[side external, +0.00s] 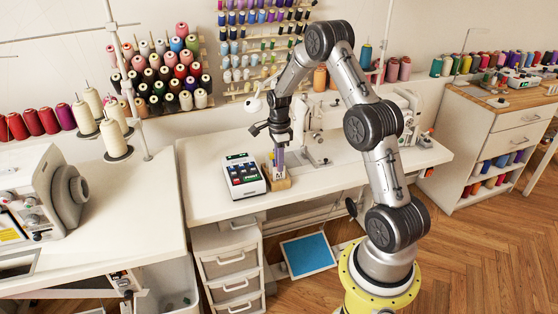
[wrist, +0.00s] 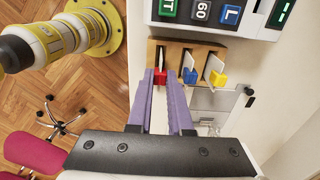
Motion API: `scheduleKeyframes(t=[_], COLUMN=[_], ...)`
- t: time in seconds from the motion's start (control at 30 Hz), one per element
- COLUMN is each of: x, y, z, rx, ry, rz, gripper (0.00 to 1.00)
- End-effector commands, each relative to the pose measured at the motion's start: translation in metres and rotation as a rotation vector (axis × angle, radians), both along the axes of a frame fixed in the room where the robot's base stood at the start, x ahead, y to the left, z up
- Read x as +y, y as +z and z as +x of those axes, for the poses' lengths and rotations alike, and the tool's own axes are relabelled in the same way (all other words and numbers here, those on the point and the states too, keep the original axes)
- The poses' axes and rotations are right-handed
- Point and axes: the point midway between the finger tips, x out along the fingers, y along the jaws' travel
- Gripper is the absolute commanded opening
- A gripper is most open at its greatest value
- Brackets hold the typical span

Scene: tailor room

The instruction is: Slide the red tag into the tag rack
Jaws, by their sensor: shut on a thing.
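In the wrist view, the wooden tag rack (wrist: 206,45) has three dark slots in a row. The red tag (wrist: 160,77) is between the purple fingertips of my gripper (wrist: 161,80), which is shut on it. The tag's white part lines up with the left slot and appears to reach into it; how deep I cannot tell. A blue-ended tag (wrist: 190,75) is at the middle slot, just right of my right finger, and a yellow-ended tag (wrist: 218,78) is at the right slot. In the side view, my gripper (side external: 279,158) points down over the rack (side external: 281,184); the red tag is too small to make out there.
A white device with coloured keys (side external: 243,176) stands close to the rack's left in the side view. A sewing machine (side external: 318,150) is behind to the right. The white table (side external: 215,145) is bare left of the device; its front edge is close to the rack.

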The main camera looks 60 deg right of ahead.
Motion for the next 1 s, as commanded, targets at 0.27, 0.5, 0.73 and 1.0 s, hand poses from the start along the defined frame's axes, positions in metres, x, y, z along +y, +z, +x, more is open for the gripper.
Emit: scheduleKeyframes(t=[0.27, 0.5, 0.73, 1.0], x=[-0.0002, -0.0001, 0.0, -0.0002], y=[-0.0055, -0.0054, -0.0053, -0.0022], z=[0.0002, 0.0001, 0.0, 0.0002], rx=[-0.001, -0.001, 0.0, -0.001], ry=[0.0, 0.0, 0.0, 0.0], rz=[-0.001, -0.001, 0.0, -0.001], gripper=[0.0, 0.27, 0.53, 0.53])
